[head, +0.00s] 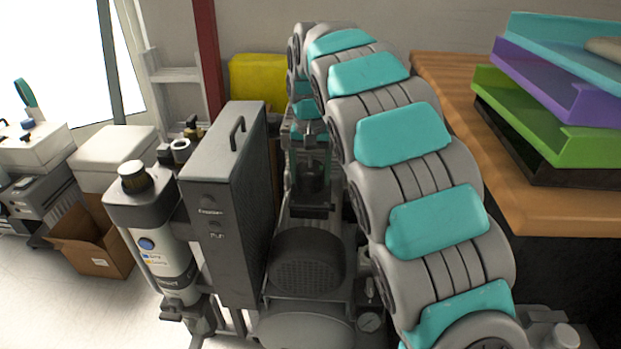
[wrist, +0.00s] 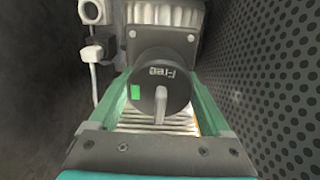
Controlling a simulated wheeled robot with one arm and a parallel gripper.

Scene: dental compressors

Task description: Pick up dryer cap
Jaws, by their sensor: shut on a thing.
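In the wrist view a round black cap (wrist: 163,72), which I take to be the dryer cap, sits between the two green fingers of my gripper (wrist: 161,90). Its face carries pale lettering, a bright green mark and a grey bar. My gripper is shut on it. A dark block with ribbed metal lies right behind the cap, and I cannot tell whether they touch.
A tall grey box (head: 228,200) with a handle and a white cylinder (head: 160,245) with a dark knob stand left of my gripper. The compressor motor (head: 306,262) is below. A wooden table (head: 540,208) with stacked trays (head: 570,110) is right. A cardboard box (head: 100,250) lies left.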

